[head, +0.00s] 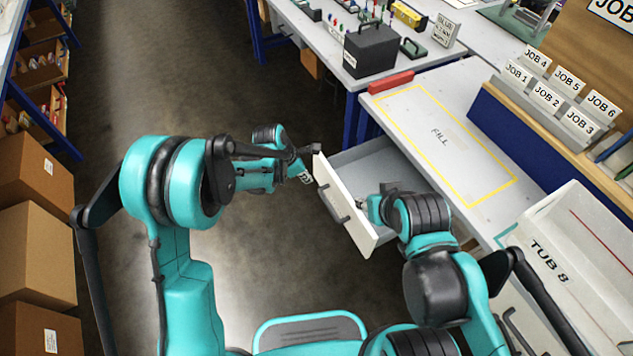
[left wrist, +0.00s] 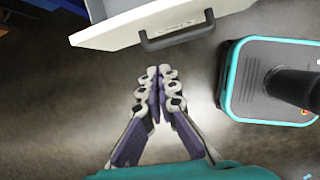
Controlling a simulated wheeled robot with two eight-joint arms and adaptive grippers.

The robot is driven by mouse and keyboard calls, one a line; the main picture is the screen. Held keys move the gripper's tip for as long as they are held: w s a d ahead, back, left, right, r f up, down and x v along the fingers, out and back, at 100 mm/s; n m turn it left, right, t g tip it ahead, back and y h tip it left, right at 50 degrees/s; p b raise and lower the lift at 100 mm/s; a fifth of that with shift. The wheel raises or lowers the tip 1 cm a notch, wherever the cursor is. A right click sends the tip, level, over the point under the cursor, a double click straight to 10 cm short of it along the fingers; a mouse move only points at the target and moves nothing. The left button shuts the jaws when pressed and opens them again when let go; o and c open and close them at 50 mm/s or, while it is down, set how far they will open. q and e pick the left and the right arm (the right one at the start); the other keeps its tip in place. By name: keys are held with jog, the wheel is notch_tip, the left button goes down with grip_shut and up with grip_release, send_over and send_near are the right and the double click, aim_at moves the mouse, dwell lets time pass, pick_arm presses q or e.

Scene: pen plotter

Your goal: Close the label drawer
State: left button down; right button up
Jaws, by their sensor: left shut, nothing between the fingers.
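The label drawer is pulled open from under the table; its white front panel (head: 345,210) faces my body and its grey interior (head: 372,165) shows. A dark bar handle (head: 333,203) is on the front, and it also shows in the left wrist view (left wrist: 177,36). My left gripper (head: 303,172) is shut and empty, in front of the drawer front near its far end. In the left wrist view its closed fingertips (left wrist: 160,72) point toward the handle with a gap between. My right gripper (head: 374,206) is over the near part of the drawer, behind the front panel; its fingers are partly hidden.
The tabletop above has a yellow-outlined FILL area (head: 440,140) and a red block (head: 391,82). A white tub marked TUB 8 (head: 535,238) stands at the right. A black box (head: 370,50) is on the far bench. Floor left of the drawer is clear; cardboard boxes (head: 35,240) line the left.

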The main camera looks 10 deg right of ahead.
pick_arm(q)
notch_tip(320, 180, down, 2)
jog(key=n+b, duration=0.1)
jog(key=b, duration=0.3)
send_near(323, 196)
jog(key=x, duration=0.5)
jog(key=d, duration=0.1)
jog(key=w+d, duration=0.1)
jog(key=d, duration=0.1)
jog(key=shift+w+d+r+b, duration=0.2)
jog(key=shift+d+r+b, duration=0.1)
jog(key=shift+r, duration=0.05)
pick_arm(e)
jog(key=f, duration=0.4)
jog(key=shift+a+f, duration=0.2)
jog(key=shift+a, duration=0.15)
